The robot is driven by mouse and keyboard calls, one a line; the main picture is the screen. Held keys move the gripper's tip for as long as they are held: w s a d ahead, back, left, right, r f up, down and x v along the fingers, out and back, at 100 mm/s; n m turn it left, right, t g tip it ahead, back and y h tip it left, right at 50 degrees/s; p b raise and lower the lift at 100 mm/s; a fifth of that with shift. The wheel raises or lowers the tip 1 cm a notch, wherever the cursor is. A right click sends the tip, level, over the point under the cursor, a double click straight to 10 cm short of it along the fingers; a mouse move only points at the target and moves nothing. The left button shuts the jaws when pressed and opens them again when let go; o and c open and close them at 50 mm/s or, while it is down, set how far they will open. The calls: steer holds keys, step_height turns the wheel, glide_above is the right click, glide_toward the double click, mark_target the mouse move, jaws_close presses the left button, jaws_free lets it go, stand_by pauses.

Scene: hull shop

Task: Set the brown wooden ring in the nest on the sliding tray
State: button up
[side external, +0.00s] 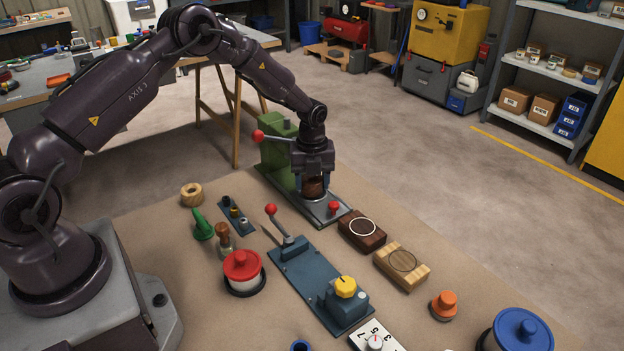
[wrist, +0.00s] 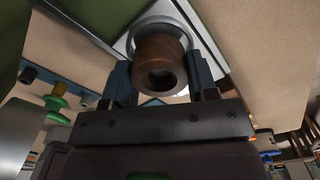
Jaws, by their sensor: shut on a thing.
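The brown wooden ring (side external: 314,187) is between the fingers of my gripper (side external: 314,191), below the wrist. In the wrist view the ring (wrist: 152,48) shows its round hole, with a dark blue finger of my gripper (wrist: 160,76) on each side, shut on it.
The green press (side external: 278,150) with a red-balled lever stands close behind my gripper. A dark block with a white circle (side external: 362,231) and a light wooden block (side external: 402,266) lie to the right. A blue lever fixture (side external: 318,283) is in front. A pale wooden ring (side external: 191,194) lies left.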

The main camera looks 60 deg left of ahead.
steer(key=shift+f, duration=0.55)
stand_by(0.4)
steer(key=o, duration=0.6)
steer(key=shift+o, duration=0.2)
step_height(320, 180, up, 11)
stand_by(0.8)
